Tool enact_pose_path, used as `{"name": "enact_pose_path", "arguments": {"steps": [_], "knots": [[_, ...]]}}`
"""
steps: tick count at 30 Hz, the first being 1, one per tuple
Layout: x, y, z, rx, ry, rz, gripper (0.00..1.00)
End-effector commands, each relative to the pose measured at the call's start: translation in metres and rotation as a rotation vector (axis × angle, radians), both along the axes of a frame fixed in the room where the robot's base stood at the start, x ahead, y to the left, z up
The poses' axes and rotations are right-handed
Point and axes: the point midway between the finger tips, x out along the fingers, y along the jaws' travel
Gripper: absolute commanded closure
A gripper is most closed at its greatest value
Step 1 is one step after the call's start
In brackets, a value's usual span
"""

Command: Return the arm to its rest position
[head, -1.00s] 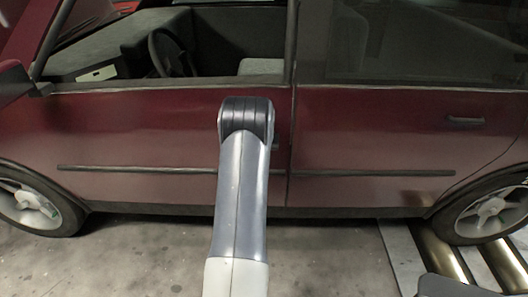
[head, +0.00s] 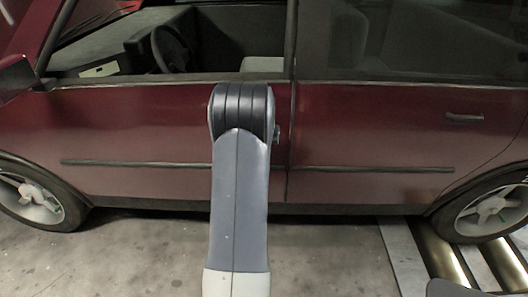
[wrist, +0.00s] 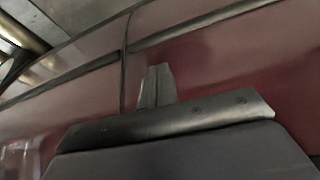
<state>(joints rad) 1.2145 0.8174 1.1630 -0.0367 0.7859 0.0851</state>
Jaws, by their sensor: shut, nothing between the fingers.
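My arm (head: 240,195) rises from the bottom middle of the head view, its dark joint (head: 243,110) in front of the car's side. My gripper cannot be made out in the head view, where the arm blocks the sight. In the wrist view my gripper (wrist: 157,75) shows with its two grey fingers together, shut and empty. The car's dark red side lies beyond the fingers, tilted in that view. I cannot tell the gap between the fingertips and the car.
The dark red car (head: 130,125) fills the head view, with its front window open. Its rear wheel (head: 490,212) is at the metal rollers (head: 436,255) at right. Bare concrete floor (head: 130,260) lies in front of the car, left of my arm.

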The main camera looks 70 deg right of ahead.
Motion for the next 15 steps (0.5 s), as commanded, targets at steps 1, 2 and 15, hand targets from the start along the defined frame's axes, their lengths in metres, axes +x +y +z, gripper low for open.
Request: {"name": "enact_pose_path", "arguments": {"steps": [1,2,15], "knots": [[-0.001,0.003,0.009,-0.001,0.0,0.0,1.0],[-0.002,0.005,0.013,-0.001,0.0,0.0,1.0],[-0.006,0.014,0.033,0.003,0.001,0.0,1.0]]}}
